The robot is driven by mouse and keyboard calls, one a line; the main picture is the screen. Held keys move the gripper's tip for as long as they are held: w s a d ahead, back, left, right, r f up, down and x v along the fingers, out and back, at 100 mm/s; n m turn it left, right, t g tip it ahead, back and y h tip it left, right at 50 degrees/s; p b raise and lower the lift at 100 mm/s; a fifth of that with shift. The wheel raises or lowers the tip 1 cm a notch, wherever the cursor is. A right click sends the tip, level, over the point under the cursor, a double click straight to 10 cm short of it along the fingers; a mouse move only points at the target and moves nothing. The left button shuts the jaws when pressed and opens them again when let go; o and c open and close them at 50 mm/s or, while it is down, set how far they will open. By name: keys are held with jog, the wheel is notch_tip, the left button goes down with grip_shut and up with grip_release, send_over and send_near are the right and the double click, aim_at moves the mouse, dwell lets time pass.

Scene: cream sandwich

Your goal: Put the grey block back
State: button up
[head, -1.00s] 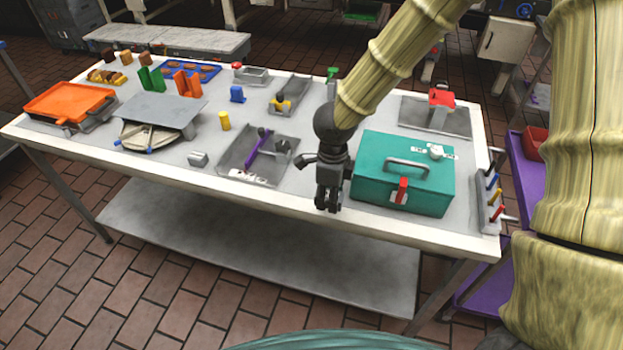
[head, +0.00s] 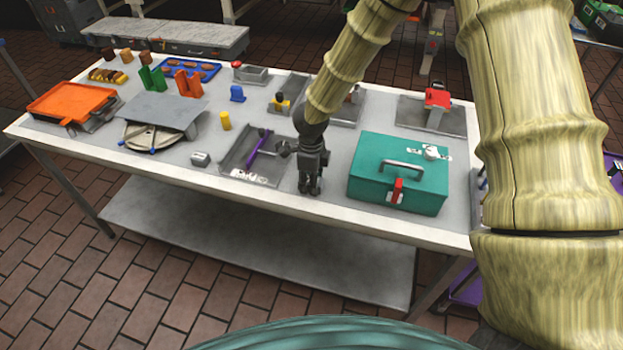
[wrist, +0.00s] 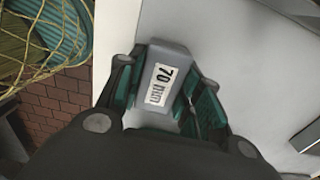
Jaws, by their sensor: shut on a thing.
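My gripper (head: 311,190) is over the front part of the table, between the grey tray with the purple tool and the teal box. In the wrist view it is shut on a grey block (wrist: 162,85) with a white "70 mm" label, its fingers on either side. In the head view the held block is hidden or too small to make out. Another small grey piece (head: 200,159) lies on the table left of the tray.
The grey tray (head: 228,166) holds a purple-handled tool (head: 257,148). The teal box (head: 398,185) with a handle and red latch stands to the right. A yellow cylinder (head: 225,121) and a blue piece (head: 237,93) stand farther back. The table's front edge is close to my gripper.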

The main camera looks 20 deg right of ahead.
jog(key=shift+f, duration=0.15)
jog(key=shift+f, duration=0.1)
jog(key=o, duration=1.1)
jog(key=shift+o, duration=0.2)
notch_tip(320, 180, up, 12)
jog(key=b, duration=0.3)
jog(key=shift+r, duration=0.2)
